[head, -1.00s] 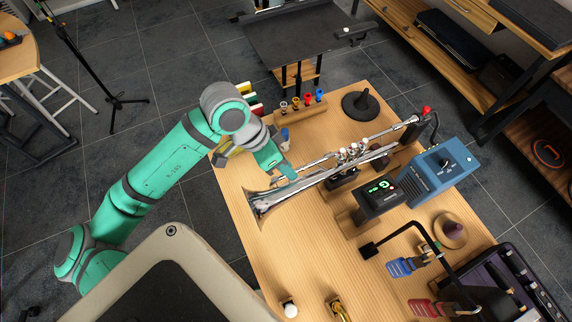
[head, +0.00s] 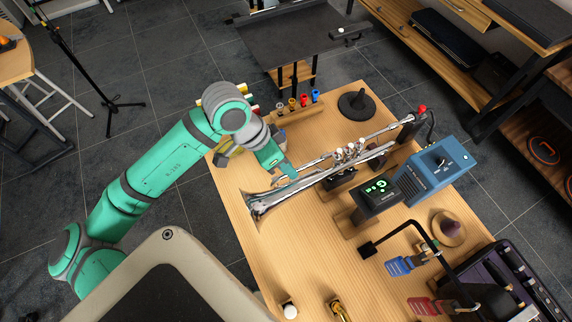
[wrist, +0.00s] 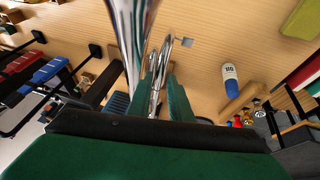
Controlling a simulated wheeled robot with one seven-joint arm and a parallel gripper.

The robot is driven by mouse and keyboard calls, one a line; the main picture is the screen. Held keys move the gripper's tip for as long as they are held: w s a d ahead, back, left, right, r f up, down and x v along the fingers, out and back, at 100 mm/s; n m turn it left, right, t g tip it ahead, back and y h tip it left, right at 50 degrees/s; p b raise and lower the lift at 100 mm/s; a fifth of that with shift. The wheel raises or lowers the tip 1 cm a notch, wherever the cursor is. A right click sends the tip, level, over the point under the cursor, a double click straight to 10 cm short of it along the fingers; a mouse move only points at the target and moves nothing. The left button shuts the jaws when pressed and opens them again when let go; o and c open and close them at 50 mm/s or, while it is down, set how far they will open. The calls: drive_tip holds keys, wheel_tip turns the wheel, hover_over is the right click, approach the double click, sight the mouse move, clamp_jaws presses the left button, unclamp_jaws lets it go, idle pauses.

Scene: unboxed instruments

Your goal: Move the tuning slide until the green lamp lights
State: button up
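A silver trumpet (head: 335,168) lies across the wooden table, its bell at the near left end. My gripper (head: 287,174) is low at the trumpet's tubing just behind the bell. In the wrist view, my green fingers (wrist: 166,92) stand on either side of a bright, narrow, bent tube, the tuning slide (wrist: 157,78). Whether they press on it I cannot tell. The bell (wrist: 130,30) passes beside them. A black tuner box (head: 379,197) right of the trumpet shows green lit marks, too small to read surely.
A blue box with a knob (head: 436,170) stands beyond the tuner. Small coloured bottles (head: 304,100) stand at the back. The table front left is bare.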

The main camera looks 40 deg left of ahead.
drive_tip(key=v, duration=1)
drive_tip(key=shift+a+r, duration=0.2)
drive_tip(key=shift+r, duration=0.15)
drive_tip(key=shift+s+f, duration=0.1)
drive_tip(key=x, duration=1)
drive_tip(key=shift+d+f, duration=0.15)
drive_tip(key=shift+d, duration=0.1)
drive_tip(key=shift+f, duration=0.15)
drive_tip(key=shift+s+a, duration=0.15)
drive_tip(key=shift+s, duration=0.25)
